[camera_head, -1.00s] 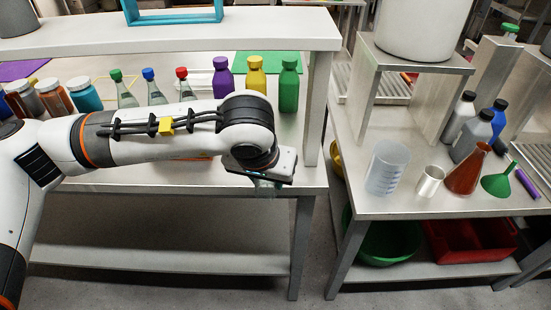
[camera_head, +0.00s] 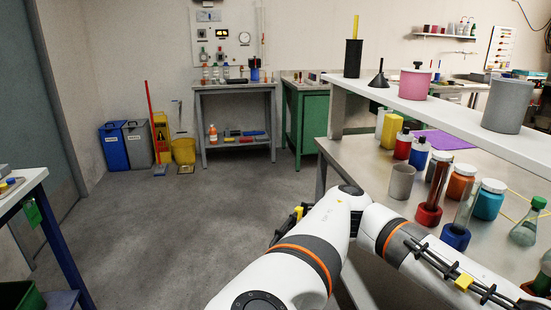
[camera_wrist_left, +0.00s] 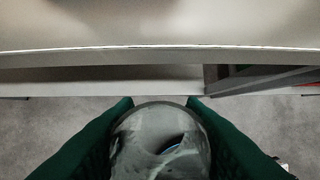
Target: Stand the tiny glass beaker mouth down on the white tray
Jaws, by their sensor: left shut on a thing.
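In the left wrist view my left gripper (camera_wrist_left: 159,106) has its two dark green fingers on either side of the tiny clear glass beaker (camera_wrist_left: 160,142) and is shut on it. The beaker is in front of the edge of a grey-white table (camera_wrist_left: 120,30), with floor showing below. I cannot tell which way its mouth points. In the head view only links of my left arm show; that gripper is outside the picture. My right gripper is in neither view. I do not see the white tray in the current frames.
The bench at right carries a grey cup (camera_head: 402,182), test tubes in a red holder (camera_head: 428,215) and a blue holder (camera_head: 455,237), and several jars. A raised white shelf (camera_head: 440,112) runs above it. The grey floor (camera_head: 200,225) at centre left is open.

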